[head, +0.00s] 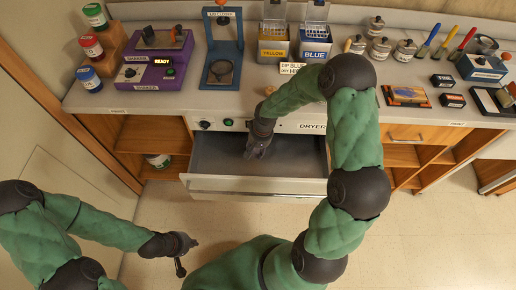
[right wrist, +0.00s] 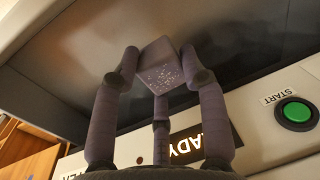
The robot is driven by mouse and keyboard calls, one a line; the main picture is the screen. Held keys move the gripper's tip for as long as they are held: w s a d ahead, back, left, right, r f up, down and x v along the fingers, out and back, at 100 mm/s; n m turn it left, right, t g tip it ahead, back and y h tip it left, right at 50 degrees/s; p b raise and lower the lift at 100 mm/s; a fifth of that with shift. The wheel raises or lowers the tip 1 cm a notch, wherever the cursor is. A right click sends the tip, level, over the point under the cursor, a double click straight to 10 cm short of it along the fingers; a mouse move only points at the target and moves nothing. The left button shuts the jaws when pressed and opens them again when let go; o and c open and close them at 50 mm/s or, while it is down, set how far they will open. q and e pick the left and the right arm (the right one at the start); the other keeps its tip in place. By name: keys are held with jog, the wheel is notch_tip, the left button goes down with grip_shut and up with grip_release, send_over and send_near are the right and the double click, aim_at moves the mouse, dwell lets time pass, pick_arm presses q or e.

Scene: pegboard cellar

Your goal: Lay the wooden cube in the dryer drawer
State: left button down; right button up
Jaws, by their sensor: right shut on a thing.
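The dryer drawer (head: 300,184) is pulled open below the counter, under the DRYER label, and its visible floor is bare. My right gripper (head: 255,153) reaches down into the drawer opening at its left-middle part. In the right wrist view its fingers (right wrist: 160,75) are shut on the wooden cube (right wrist: 158,64), which looks purplish-grey with pale specks in the shade. The cube is hidden in the head view. I cannot tell if it touches the drawer floor. My left gripper (head: 182,256) is low at the left, apart from the drawer, with its fingers spread and empty.
The dryer front has a green START button (right wrist: 297,112). On the counter stand a purple shaker (head: 155,65), a blue stand (head: 222,60), and yellow and blue boxes (head: 315,48). Open wooden shelves (head: 155,135) flank the drawer. Floor in front is clear.

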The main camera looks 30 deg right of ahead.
jog(key=shift+m, duration=0.5)
jog(key=f+b, duration=0.1)
jog(key=f, duration=0.2)
jog(key=d+f+b, duration=0.1)
jog(key=f, duration=0.2)
jog(key=f+b, duration=0.1)
jog(key=f, duration=0.2)
jog(key=shift+s+d, duration=0.2)
jog(key=shift+d, duration=0.2)
jog(key=shift+f+b, duration=0.7)
jog(key=shift+f, duration=1.15)
jog(key=shift+f, duration=0.15)
jog(key=o, duration=1)
jog(key=shift+o, duration=0.2)
